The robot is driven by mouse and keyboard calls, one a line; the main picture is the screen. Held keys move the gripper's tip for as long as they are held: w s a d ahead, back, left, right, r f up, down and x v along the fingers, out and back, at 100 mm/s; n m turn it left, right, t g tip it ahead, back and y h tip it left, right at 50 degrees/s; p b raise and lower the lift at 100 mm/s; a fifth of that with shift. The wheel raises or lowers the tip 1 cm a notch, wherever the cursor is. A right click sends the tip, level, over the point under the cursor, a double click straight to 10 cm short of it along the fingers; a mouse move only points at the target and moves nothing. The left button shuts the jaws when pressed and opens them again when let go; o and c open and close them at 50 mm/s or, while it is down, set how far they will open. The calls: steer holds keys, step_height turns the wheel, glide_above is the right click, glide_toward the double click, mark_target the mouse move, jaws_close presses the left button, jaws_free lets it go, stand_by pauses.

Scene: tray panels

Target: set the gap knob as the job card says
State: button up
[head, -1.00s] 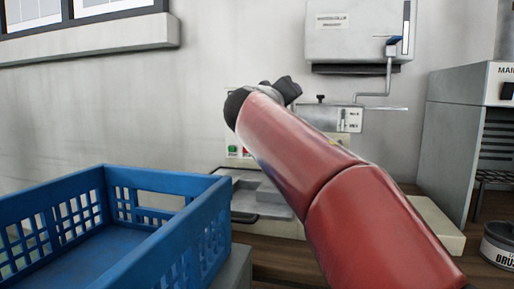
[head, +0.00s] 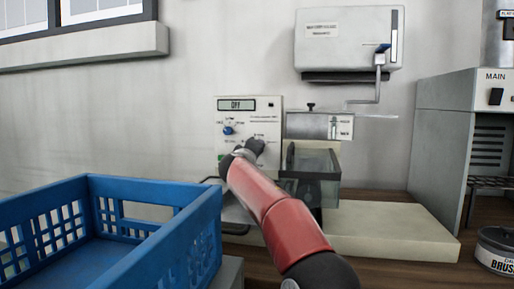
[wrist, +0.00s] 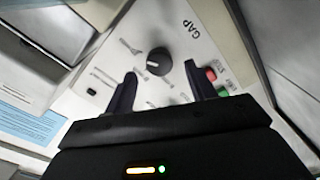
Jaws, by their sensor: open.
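The gap knob (wrist: 158,61) is black and round, on a pale panel below the printed word GAP in the wrist view. A small pale mark shows on it, but its setting is not readable. My gripper (wrist: 160,84) is open, with its fingertips on either side of the space just short of the knob; it is not closed on it. In the head view my gripper (head: 256,146) is in front of the white control panel (head: 268,104), and hides part of it. I cannot identify a readable job card.
Red (wrist: 210,75) and green (wrist: 223,92) buttons lie close to the right finger. A blue knob (head: 228,130) and a display (head: 237,105) are on the panel. A blue crate (head: 150,262) stands at front left. A clear-sided box (head: 312,163) is right of my gripper.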

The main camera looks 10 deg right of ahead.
steer(key=shift+p+x, duration=0.55)
steer(key=shift+x, duration=0.95)
steer(key=shift+c, duration=0.3)
steer(key=c, duration=0.9)
